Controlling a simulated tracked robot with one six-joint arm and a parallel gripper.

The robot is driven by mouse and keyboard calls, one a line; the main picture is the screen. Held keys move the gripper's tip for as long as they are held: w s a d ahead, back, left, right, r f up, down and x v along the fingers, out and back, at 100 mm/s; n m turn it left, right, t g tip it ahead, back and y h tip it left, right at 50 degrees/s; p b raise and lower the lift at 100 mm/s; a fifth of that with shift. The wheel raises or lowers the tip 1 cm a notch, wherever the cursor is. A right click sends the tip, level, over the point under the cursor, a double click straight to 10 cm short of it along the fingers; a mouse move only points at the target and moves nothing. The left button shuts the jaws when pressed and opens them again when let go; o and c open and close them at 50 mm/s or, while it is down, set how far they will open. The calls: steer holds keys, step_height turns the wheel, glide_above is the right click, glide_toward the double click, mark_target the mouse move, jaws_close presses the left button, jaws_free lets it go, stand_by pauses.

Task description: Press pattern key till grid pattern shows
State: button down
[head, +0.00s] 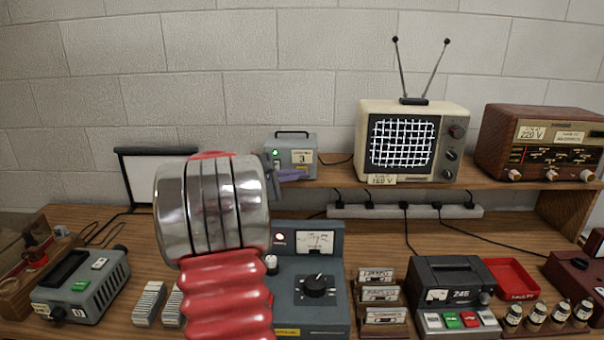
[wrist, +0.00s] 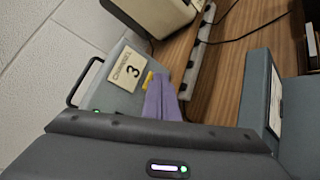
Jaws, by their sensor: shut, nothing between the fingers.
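The television (head: 408,140) stands on the shelf, and its screen shows a white grid pattern on black. A small grey-blue box (head: 307,161) with a carry handle, a lit green lamp and a card with a 3 stands to its left; the wrist view shows the box (wrist: 118,100) with the card reading CHANNEL 3. A yellow key (wrist: 149,79) shows at the box, partly hidden by my fingers. My gripper (wrist: 164,82) has purple fingers, shut and empty, at the key; I cannot tell whether they touch it. In the head view my gripper (head: 297,175) is before the box's lower front.
A power strip (head: 405,211) with cables runs below the shelf. A wooden radio (head: 545,143) stands right of the television. On the bench are a blue-grey meter unit (head: 338,270), cassettes (head: 380,295), a dark device (head: 453,275) and a red tray (head: 511,279).

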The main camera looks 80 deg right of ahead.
steer(key=shift+a, duration=0.15)
steer(key=shift+s+a, duration=0.2)
steer(key=shift+a, duration=0.45)
steer(key=shift+a, duration=0.1)
steer(key=a, duration=0.2)
steer(key=s+a, duration=0.1)
steer(key=a, duration=0.1)
steer(key=shift+a, duration=0.35)
stand_by(0.4)
stand_by(0.9)
